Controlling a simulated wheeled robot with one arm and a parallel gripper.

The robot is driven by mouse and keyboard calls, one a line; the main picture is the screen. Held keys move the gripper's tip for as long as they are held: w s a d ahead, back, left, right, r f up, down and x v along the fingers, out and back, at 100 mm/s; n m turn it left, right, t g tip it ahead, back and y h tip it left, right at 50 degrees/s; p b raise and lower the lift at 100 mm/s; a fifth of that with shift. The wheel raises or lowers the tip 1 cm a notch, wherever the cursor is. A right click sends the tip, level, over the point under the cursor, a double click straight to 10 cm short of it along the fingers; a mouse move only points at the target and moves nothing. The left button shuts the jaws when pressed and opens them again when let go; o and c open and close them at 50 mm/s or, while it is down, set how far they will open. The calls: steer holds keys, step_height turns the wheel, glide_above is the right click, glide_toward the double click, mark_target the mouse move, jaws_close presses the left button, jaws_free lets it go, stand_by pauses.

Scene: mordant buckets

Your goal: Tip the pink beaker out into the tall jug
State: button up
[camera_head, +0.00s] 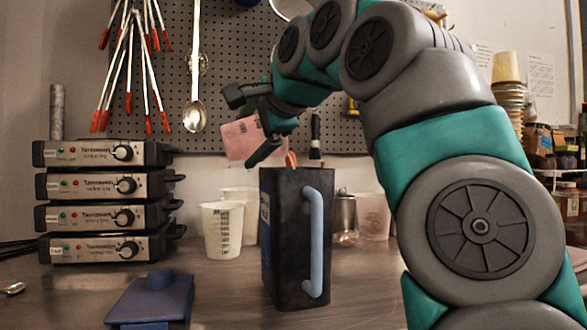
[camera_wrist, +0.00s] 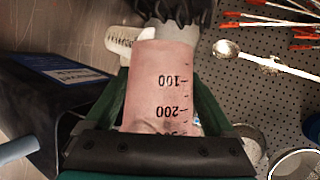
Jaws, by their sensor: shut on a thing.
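The pink beaker (camera_head: 240,140) is held tilted in my gripper (camera_head: 243,129), above and left of the jug's top in the head view. In the wrist view the beaker (camera_wrist: 160,85) sits between the two green fingers, its 100 and 200 marks upside down. My gripper is shut on it. The tall jug (camera_head: 284,240) is dark, with a light blue handle, and stands upright on the bench. It also shows at the left of the wrist view (camera_wrist: 50,110). The jug's inside and the beaker's contents are hidden. A small orange thing shows just above the jug's rim; I cannot tell what it is.
White measuring cups (camera_head: 222,232) stand left of the jug. A metal canister (camera_head: 345,215) and a translucent pinkish cup (camera_head: 373,216) stand to its right. A dark blue lidded thing (camera_head: 150,302) lies front left. Stacked grey devices (camera_head: 100,205) stand far left. Tools hang on the pegboard (camera_head: 240,60).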

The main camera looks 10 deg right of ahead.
steer(key=shift+d+r, duration=0.25)
steer(key=shift+d, duration=0.1)
stand_by(0.4)
steer(key=shift+d+r+m+y+b, duration=0.25)
steer(key=shift+r+m+y+b, duration=0.2)
steer(key=shift+m, duration=0.25)
stand_by(0.5)
steer(key=shift+f, duration=0.1)
